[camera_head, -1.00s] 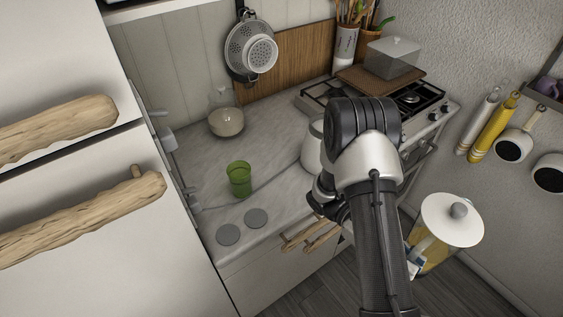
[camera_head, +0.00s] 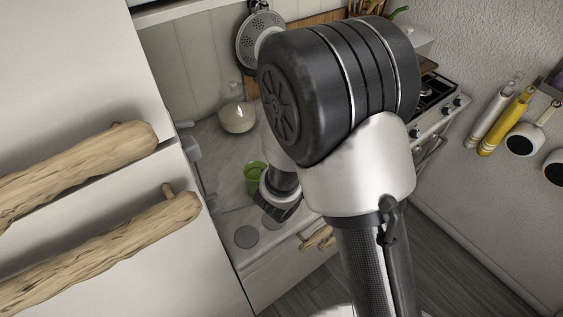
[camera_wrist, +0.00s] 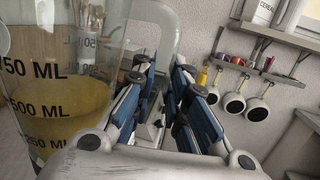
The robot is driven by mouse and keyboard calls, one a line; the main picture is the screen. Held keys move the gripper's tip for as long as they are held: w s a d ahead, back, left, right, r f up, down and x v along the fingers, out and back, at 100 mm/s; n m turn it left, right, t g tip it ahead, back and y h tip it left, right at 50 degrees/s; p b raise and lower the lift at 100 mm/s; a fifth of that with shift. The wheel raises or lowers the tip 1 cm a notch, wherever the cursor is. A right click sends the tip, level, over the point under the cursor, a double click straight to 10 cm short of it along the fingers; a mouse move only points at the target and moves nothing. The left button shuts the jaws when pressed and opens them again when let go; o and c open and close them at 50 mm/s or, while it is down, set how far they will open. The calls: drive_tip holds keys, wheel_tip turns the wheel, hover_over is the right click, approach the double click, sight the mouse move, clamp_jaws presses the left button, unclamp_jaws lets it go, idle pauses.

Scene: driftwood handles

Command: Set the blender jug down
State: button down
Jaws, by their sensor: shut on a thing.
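The blender jug (camera_wrist: 60,85) fills the left of the wrist view, close to the camera. It is clear, with dark ML marks and a yellowish liquid inside. Its pale handle (camera_wrist: 152,22) runs up between the blue-padded fingers of my gripper (camera_wrist: 164,76), which is shut on it. In the head view my arm hides the gripper and most or all of the jug. A pale curved edge shows at the bottom of that view; I cannot tell whether it is the lid. The jug's base is out of sight.
The grey counter (camera_head: 213,150) holds a green cup (camera_head: 252,176), a bowl (camera_head: 237,118) and a round grey disc (camera_head: 246,237). The stove (camera_head: 440,95) is at the right, partly behind my arm. Wooden-handled doors (camera_head: 80,190) stand at the left.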

wheel_tip(320, 180, down, 19)
drive_tip(key=a+n+t+y+b, duration=0.1)
drive_tip(key=a+b, duration=0.1)
drive_tip(key=b, duration=0.4)
drive_tip(key=shift+w+a+y, duration=0.25)
drive_tip(key=shift+w+y, duration=0.05)
drive_tip(key=shift+w, duration=0.15)
drive_tip(key=shift+f, duration=0.1)
drive_tip(key=shift+f+b, duration=0.15)
drive_tip(key=shift+b, duration=0.15)
drive_tip(key=c, duration=1.6)
unclamp_jaws()
drive_tip(key=shift+s, duration=0.1)
